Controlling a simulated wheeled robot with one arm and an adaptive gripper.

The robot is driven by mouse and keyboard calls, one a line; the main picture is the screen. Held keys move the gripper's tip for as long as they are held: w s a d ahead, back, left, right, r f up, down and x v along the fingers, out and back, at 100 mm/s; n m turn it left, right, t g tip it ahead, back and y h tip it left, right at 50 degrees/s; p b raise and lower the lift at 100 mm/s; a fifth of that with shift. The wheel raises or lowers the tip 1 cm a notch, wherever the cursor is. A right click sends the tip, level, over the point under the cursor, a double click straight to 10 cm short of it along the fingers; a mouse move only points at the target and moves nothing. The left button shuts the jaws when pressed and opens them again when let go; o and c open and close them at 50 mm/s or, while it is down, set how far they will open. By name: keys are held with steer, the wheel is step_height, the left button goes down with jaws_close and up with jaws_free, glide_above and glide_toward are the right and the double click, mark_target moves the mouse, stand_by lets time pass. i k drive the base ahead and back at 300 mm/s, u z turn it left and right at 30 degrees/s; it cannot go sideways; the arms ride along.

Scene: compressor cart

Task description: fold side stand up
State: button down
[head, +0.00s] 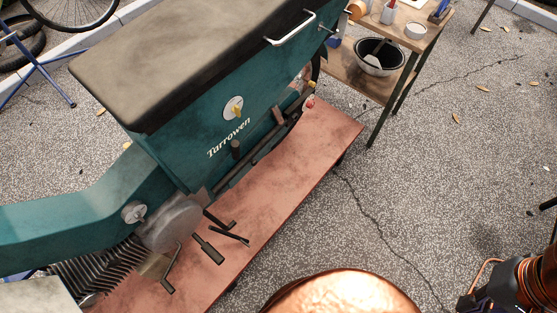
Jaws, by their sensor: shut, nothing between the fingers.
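One is a thin black rod (225,232) slanting down to the right over the board. Beside it are a flat-ended pedal (208,249) and a bent lever (170,275). I cannot tell for sure which of these is the side stand. A long dark bar (258,155) runs along the machine's lower side.
The reddish board (300,165) has bare room right of the levers. A wooden bench (425,45) with a black bucket (380,57) stands at the upper right. Cracked speckled ground (440,160) is open at the right. A blue stand (45,75) is at the upper left.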

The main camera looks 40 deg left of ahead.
mark_target(245, 242)
steer(key=i, duration=3.25)
steer(key=u, duration=5.05)
